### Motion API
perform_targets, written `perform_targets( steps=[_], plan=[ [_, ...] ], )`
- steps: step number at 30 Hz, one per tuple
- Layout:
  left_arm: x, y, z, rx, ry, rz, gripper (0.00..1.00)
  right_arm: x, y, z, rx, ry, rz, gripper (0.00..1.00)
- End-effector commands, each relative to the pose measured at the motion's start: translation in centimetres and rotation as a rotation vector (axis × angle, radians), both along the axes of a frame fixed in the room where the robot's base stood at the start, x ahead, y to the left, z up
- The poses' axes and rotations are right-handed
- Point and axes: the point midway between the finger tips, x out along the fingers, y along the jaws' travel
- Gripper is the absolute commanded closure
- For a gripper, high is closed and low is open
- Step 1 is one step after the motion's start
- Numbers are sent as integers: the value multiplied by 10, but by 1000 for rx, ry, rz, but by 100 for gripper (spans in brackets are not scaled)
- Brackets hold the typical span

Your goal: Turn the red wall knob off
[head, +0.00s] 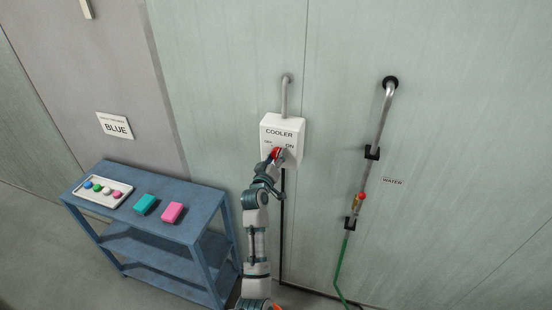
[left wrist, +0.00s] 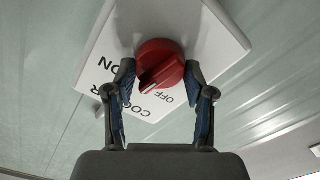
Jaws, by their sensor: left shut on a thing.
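The red wall knob (head: 275,153) sits on the front of a white box (head: 283,124) marked COOLER, with OFF on its left and ON on its right in the head view. The left wrist view shows the knob (left wrist: 160,62) close up, its ridge and white mark lying between the two words, nearer OFF. My left gripper (head: 277,158) is at the box. In the left wrist view its fingers (left wrist: 159,76) are on either side of the knob, shut on it. The gripper hides part of the knob in the head view. My right gripper is in neither view.
A blue shelf cart (head: 190,206) stands left of my arm, bearing a white tray (head: 92,181) of coloured pieces, a teal block (head: 145,204) and a pink block (head: 172,212). A water pipe (head: 381,123) with a red-and-yellow fitting runs down the wall at right.

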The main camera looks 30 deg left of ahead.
Motion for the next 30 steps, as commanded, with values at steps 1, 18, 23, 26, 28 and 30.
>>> perform_targets(
  steps=[1, 18, 23, 26, 28, 30],
  plan=[
    [0, 1, 5, -41, -22, 4, 81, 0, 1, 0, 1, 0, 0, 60],
    [-1, 3, 3, -563, -148, 3, 81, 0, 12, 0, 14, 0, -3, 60],
    [-1, 3, 2, -692, -177, 2, 81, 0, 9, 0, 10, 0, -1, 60],
    [-1, 4, 2, -758, -193, 2, 81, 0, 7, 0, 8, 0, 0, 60],
    [-1, 4, 1, -799, -203, 2, 81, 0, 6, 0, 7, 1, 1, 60],
    [-1, 4, 1, -834, -211, 2, 81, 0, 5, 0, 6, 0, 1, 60]
  ],
)
